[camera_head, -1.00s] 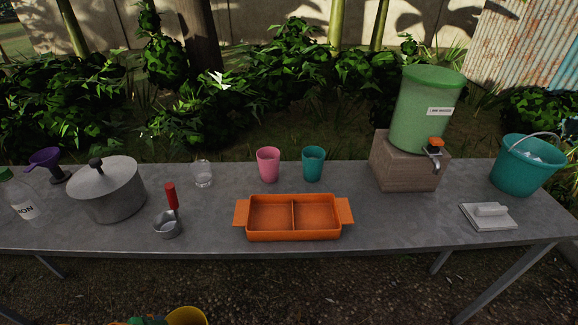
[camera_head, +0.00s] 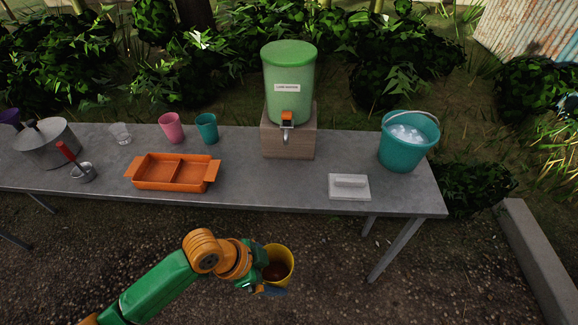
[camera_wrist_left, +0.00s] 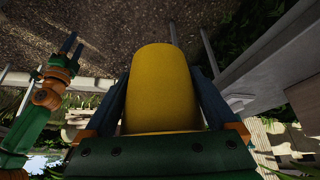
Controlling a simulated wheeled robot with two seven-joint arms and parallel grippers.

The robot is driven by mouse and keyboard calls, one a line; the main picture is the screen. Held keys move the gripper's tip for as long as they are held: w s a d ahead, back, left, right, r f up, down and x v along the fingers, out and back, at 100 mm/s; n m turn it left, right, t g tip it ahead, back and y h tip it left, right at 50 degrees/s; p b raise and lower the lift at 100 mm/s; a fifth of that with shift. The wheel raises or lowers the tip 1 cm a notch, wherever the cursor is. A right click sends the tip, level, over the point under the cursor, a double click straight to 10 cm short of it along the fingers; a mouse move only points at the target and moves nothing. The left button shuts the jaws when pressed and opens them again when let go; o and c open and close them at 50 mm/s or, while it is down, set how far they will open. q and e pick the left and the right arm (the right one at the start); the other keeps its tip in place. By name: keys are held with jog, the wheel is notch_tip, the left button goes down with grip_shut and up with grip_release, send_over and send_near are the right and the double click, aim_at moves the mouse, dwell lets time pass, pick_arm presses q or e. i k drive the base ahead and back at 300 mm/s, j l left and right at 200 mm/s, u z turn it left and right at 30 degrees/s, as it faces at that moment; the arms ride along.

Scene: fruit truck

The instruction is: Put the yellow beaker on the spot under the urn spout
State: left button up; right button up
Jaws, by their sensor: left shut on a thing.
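The yellow beaker (camera_head: 284,262) is in my left gripper (camera_head: 268,269), in front of the table and apart from it. Its open top and dark inside face the head camera. In the left wrist view the yellow beaker (camera_wrist_left: 162,90) fills the middle, with a finger on each side. The green urn (camera_head: 289,85) stands on a wooden block (camera_head: 289,148). Its spout (camera_head: 287,127) has an orange tap and points over the block's front. No marked spot shows clearly under it. My right gripper (camera_wrist_left: 71,47) shows small in the left wrist view, fingers apart and empty.
An orange divided tray (camera_head: 173,172), pink cup (camera_head: 171,128) and teal cup (camera_head: 207,128) are left. Table in front of the urn is clear.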

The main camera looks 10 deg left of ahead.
aim_at(287, 179)
jog(key=i+l, duration=0.15)
jog(key=i, duration=0.3)
jog(key=i+l+u, duration=0.1)
jog(key=i, duration=0.4)
jog(key=l, duration=0.1)
